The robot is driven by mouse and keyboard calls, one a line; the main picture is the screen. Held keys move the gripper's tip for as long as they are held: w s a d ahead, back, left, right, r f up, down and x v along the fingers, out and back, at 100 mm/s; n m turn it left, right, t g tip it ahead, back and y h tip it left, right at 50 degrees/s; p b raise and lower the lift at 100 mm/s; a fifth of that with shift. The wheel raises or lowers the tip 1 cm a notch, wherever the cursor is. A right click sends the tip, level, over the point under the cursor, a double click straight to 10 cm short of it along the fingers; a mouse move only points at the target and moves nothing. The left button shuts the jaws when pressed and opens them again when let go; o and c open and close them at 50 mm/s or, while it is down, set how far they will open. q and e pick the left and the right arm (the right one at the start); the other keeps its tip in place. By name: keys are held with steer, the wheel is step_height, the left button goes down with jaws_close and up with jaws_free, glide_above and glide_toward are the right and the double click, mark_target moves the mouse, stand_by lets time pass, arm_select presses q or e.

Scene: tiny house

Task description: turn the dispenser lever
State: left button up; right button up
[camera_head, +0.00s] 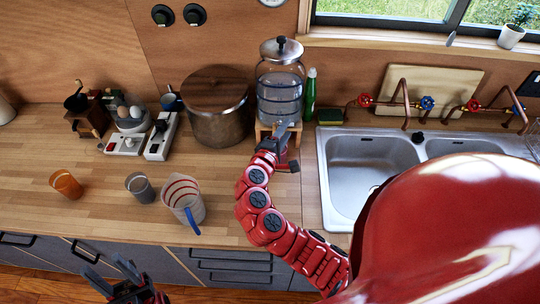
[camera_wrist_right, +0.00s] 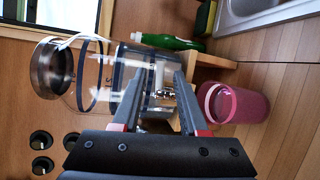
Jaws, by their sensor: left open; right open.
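The water dispenser (camera_head: 280,88) is a clear glass jar with a metal lid on a small wooden stand (camera_head: 263,130), at the back of the counter. It shows sideways in the right wrist view (camera_wrist_right: 105,85). My right gripper (camera_head: 283,131) is open in front of the dispenser's lower front. In the right wrist view a small metallic tap part (camera_wrist_right: 163,94) shows between its two fingers (camera_wrist_right: 155,98); whether they touch it I cannot tell. The lever is not clearly visible in the head view. My left gripper (camera_head: 117,278) is open and empty at the lower left, away from the dispenser.
A pink cup (camera_wrist_right: 237,103) stands near the dispenser stand. A large pot (camera_head: 217,110) is left of the dispenser, a green bottle (camera_head: 310,92) right. A measuring jug (camera_head: 184,197), grey cup (camera_head: 140,187) and orange cup (camera_head: 66,184) stand in front. The sink (camera_head: 365,165) is right.

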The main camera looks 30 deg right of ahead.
steer(key=b+v, duration=0.2)
steer(key=v, duration=1.1)
steer(key=shift+a, duration=0.2)
steer(key=shift+s, duration=0.15)
steer(key=shift+f, duration=0.1)
